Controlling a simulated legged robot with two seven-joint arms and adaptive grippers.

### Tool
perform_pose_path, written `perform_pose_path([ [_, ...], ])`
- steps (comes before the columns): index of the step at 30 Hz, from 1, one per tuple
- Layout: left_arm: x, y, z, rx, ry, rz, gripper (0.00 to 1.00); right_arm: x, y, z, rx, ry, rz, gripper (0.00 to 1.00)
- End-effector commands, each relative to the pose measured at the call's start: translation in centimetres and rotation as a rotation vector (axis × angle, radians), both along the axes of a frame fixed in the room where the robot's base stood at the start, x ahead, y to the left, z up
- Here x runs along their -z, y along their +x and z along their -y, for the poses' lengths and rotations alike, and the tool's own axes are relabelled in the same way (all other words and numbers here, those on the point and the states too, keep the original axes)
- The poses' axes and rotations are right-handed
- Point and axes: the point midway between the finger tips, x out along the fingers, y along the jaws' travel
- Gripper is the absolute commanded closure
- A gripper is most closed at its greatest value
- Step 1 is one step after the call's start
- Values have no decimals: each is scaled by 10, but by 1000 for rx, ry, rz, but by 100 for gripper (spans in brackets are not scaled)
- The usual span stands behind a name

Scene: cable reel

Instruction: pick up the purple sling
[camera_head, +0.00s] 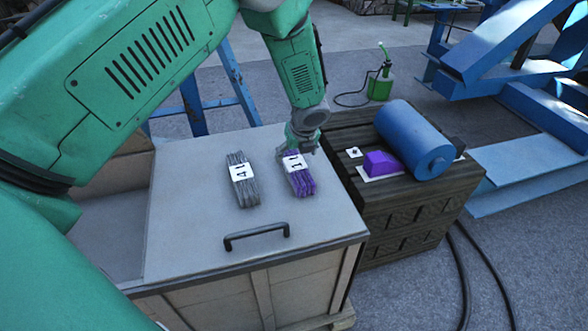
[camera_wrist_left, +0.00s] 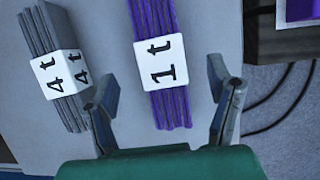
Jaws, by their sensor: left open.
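The purple sling (camera_head: 301,183) is a folded bundle with a white "1 t" label, lying on the grey crate lid (camera_head: 200,203). In the left wrist view the purple sling (camera_wrist_left: 173,105) runs up from between the fingertips. My left gripper (camera_head: 300,150) is above the far end of the sling. In the left wrist view my left gripper (camera_wrist_left: 160,97) is open, with one finger on each side of the sling and gaps to both. The right gripper does not show.
A grey sling (camera_head: 243,184) labelled "4 t" lies left of the purple one. A black handle (camera_head: 257,236) is at the lid's front. A dark crate (camera_head: 400,212) at right carries a blue cylinder (camera_head: 414,140) and a purple block (camera_head: 383,163). A green can (camera_head: 380,85) stands behind.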

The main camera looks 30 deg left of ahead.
Motion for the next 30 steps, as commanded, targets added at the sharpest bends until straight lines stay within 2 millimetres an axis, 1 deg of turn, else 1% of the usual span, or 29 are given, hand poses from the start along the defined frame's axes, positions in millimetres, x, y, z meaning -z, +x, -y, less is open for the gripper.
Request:
perform_pose_path([
  [1, 5, 1, -1, 0, 0, 0, 26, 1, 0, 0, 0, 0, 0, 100],
  [5, 10, 2, -2, 1, 3, 2, 26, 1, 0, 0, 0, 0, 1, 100],
  [7, 17, 2, -3, 1, 3, 2, 26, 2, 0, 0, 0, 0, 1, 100],
  [12, 45, 3, -9, 1, 0, 0, 26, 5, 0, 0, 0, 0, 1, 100],
  [15, 56, 7, -13, -1, -1, 1, 26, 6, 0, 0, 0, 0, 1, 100],
  [18, 61, 8, -15, 0, -1, 2, 26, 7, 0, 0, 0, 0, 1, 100],
  [24, 60, 8, -15, 0, -1, 2, 26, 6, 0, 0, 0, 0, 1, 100],
  [25, 60, 8, -15, 0, -1, 2, 29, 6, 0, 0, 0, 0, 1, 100],
  [26, 60, 8, -15, 0, -1, 2, 40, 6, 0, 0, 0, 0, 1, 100],
  [27, 60, 8, -15, 1, 0, 2, 54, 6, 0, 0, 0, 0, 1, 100],
  [29, 60, 8, -14, 0, 0, 1, 75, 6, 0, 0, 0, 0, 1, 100],
  [30, 60, 9, -14, 0, 1, 2, 89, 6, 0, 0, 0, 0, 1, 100],
])
